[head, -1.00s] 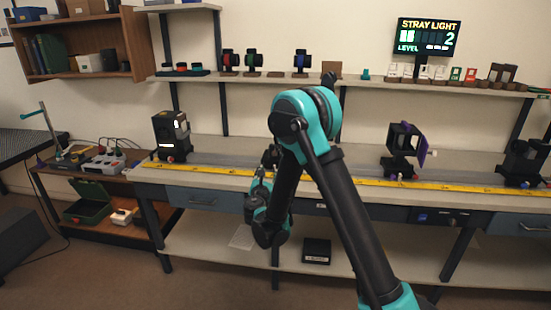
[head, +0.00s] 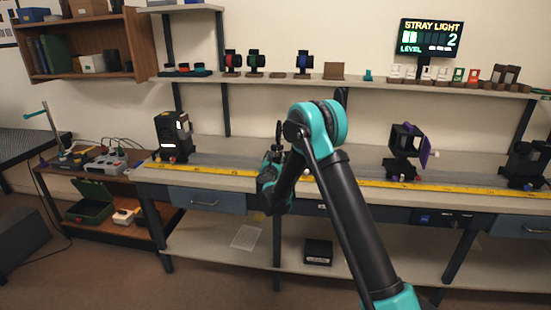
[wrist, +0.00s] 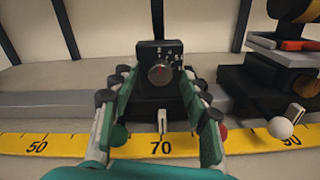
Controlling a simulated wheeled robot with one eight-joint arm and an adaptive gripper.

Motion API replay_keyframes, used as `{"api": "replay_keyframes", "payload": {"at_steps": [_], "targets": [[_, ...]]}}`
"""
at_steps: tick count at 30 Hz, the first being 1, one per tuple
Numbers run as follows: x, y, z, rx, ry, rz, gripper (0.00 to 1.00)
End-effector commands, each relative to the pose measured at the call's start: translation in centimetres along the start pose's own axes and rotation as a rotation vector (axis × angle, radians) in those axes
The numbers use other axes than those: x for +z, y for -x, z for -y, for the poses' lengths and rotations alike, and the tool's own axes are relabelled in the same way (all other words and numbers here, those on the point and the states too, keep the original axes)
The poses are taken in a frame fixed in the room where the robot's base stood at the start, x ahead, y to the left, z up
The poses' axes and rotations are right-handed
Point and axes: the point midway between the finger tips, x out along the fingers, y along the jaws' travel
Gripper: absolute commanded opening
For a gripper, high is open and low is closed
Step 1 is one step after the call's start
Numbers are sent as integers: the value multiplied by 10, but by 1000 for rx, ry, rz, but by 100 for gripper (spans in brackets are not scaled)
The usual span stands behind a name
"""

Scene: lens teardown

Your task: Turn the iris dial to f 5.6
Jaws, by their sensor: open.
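The iris dial (wrist: 160,73) is a round silver knob with a red mark, on the front of a black block (wrist: 150,52) with small white markings. The markings are too small to read in the wrist view. The block stands on the rail behind the yellow scale, near 70. My gripper (wrist: 157,88) is open, with one finger on each side of the dial in the picture, and nothing shows between them but the dial and block behind. I cannot tell whether the fingers touch the dial. In the head view my gripper (head: 278,140) is above the bench, and my arm hides the dial.
The yellow scale (wrist: 95,146) runs along the bench front. A black carriage with a white knob (wrist: 280,127) stands close on the right in the wrist view. A lamp-like black unit (head: 173,135) is at bench left. The stray light display (head: 430,38) hangs above the shelf.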

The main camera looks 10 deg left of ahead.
Motion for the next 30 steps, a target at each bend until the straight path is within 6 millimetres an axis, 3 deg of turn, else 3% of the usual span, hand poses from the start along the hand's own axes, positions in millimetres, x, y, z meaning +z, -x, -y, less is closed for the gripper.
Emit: {"api": "replay_keyframes", "payload": {"at_steps": [7, 18, 30], "targets": [[0, 0, 0, 0, 0, 0, 45], [0, 0, 0, 0, 0, 0, 0], [0, 0, 0, 0, -68, 0, 0]]}}
